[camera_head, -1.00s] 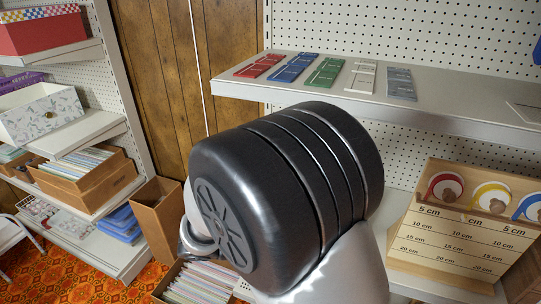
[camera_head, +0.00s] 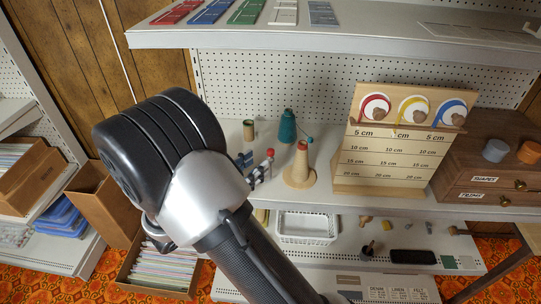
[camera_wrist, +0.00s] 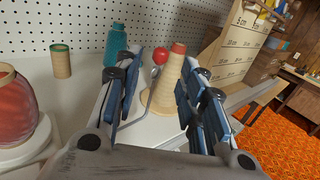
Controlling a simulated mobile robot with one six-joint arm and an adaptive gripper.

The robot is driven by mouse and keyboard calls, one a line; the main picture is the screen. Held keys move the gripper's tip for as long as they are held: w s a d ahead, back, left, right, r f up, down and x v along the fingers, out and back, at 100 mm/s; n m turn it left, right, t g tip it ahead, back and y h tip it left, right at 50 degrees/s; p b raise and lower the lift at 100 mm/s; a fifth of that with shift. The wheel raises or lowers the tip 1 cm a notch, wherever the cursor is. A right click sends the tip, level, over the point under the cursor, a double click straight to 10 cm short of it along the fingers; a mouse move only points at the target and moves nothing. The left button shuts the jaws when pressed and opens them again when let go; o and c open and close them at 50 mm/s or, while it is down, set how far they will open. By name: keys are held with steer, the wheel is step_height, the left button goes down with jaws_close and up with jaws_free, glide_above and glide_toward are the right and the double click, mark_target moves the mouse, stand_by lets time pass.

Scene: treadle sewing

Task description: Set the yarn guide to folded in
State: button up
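The yarn guide looks like a thin grey rod with a red ball (camera_wrist: 160,57) at its end; the ball also shows in the head view (camera_head: 270,152). It stands beside a beige yarn cone (camera_wrist: 171,85) with a reddish top, which also shows in the head view (camera_head: 299,168). My gripper (camera_wrist: 160,98) is open, with blue pads on both sides. In the wrist view the rod and ball show between its fingers, apart from them. My gripper is small and partly hidden by my arm in the head view (camera_head: 250,170). The lower end of the rod is hard to make out.
A teal spool (camera_head: 288,127) and a small green-brown tube (camera_head: 248,131) stand behind on the shelf. A wooden measure display (camera_head: 397,150) stands to the right. A red jar (camera_wrist: 14,110) is at the wrist view's left. An upper shelf (camera_head: 330,40) overhangs the area.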

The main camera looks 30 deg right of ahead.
mark_target(271, 155)
steer(key=b+x, duration=0.1)
steer(key=x, duration=0.6)
steer(key=shift+d, duration=0.1)
steer(key=shift+c, duration=0.3)
jaws_close()
stand_by(0.3)
